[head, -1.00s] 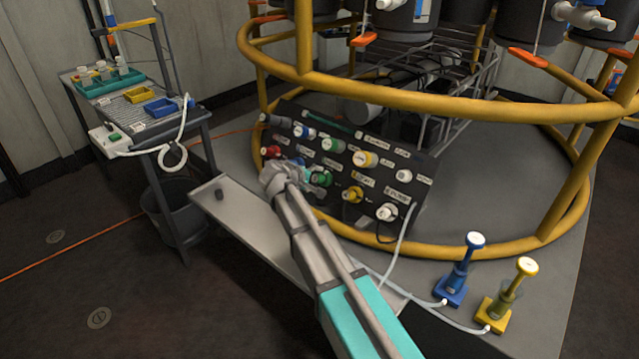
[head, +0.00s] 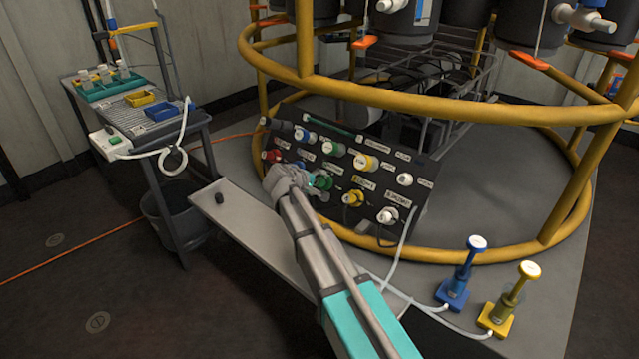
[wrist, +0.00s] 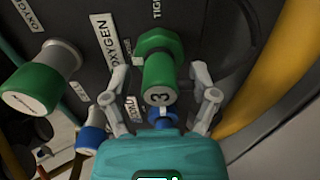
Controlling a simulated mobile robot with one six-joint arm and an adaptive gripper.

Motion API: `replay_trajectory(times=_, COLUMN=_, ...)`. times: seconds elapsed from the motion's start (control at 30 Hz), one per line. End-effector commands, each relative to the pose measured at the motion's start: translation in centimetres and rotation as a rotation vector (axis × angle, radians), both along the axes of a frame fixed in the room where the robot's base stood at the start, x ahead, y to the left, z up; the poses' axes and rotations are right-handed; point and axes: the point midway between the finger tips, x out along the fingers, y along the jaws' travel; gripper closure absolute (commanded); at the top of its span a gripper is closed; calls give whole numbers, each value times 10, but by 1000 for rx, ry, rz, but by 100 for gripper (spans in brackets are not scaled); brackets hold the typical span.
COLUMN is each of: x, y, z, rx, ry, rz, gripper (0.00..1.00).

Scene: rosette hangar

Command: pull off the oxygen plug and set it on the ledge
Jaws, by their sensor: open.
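A green plug marked 3 (wrist: 160,80) sits on a green hex collar on the dark panel, next to an OXYGEN label (wrist: 108,40). In the wrist view my gripper (wrist: 159,88) is open, with one finger on each side of this plug. I cannot tell whether the fingers touch it. A second green plug (wrist: 42,80) with a grey collar is to the left, across the label. In the head view my gripper (head: 300,182) is at the panel's lower left, partly hiding the green plug (head: 321,181). The grey ledge (head: 245,235) runs along below the panel.
A small dark cap (head: 220,198) stands on the ledge's left end; the ledge is otherwise bare where visible. A blue plug (wrist: 92,140) is near my left finger. Yellow rails (head: 420,105) circle the panel. Blue (head: 455,285) and yellow (head: 500,315) plungers stand at right.

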Motion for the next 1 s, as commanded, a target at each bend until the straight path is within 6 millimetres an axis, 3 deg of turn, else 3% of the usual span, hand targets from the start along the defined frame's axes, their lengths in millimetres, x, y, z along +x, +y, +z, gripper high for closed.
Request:
replay_trajectory(times=0.43, x=0, y=-1, z=0, rx=0, ry=0, rz=-1, gripper=24)
replay_trajectory(times=0.83, x=0, y=-1, z=0, rx=0, ry=0, rz=-1, gripper=97)
replay_trajectory(times=1.0, x=0, y=-1, z=0, rx=0, ry=0, rz=-1, gripper=100)
